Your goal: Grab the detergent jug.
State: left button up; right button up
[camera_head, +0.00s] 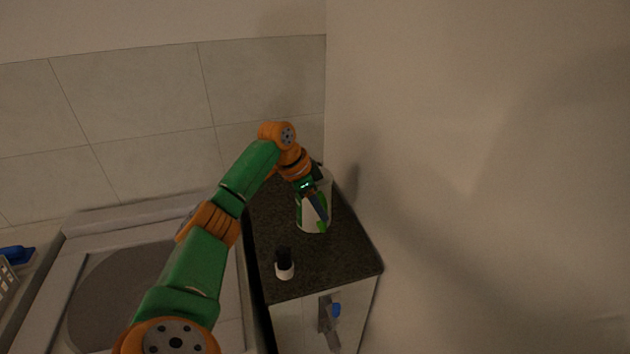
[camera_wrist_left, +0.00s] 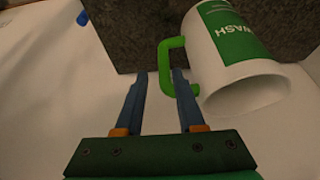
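The detergent jug (camera_head: 312,227) is white with a green label and stands on the dark speckled countertop near the wall. In the left wrist view the jug (camera_wrist_left: 247,80) shows its "WASH" label and its green handle (camera_wrist_left: 164,62). My left gripper (camera_head: 319,205) is over the jug in the head view and covers part of it. In the left wrist view its two blue fingers (camera_wrist_left: 159,72) are apart. The handle's outer bar appears between the fingertips, closer to the right one; I cannot tell the depth or any contact. My right gripper is not in view.
A small white jar with a black top (camera_head: 285,265) stands near the countertop's front edge. A grey fitting with a blue part (camera_head: 328,320) is on the cabinet front below. A sink or stove unit (camera_head: 115,290) lies left of the countertop (camera_head: 345,262). A bare wall rises close on the right.

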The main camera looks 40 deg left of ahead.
aim_at(323, 232)
pick_arm(q)
jog(key=x, duration=0.1)
jog(key=p+x, duration=0.1)
jog(key=x, duration=0.1)
jog(key=a+x, duration=0.1)
jog(key=x, duration=0.1)
jog(key=shift+w+d, duration=0.1)
jog(key=shift+w, duration=0.05)
jog(key=shift+s, duration=0.2)
grip_shut()
jog(key=shift+w+r, duration=0.1)
dwell(0.7)
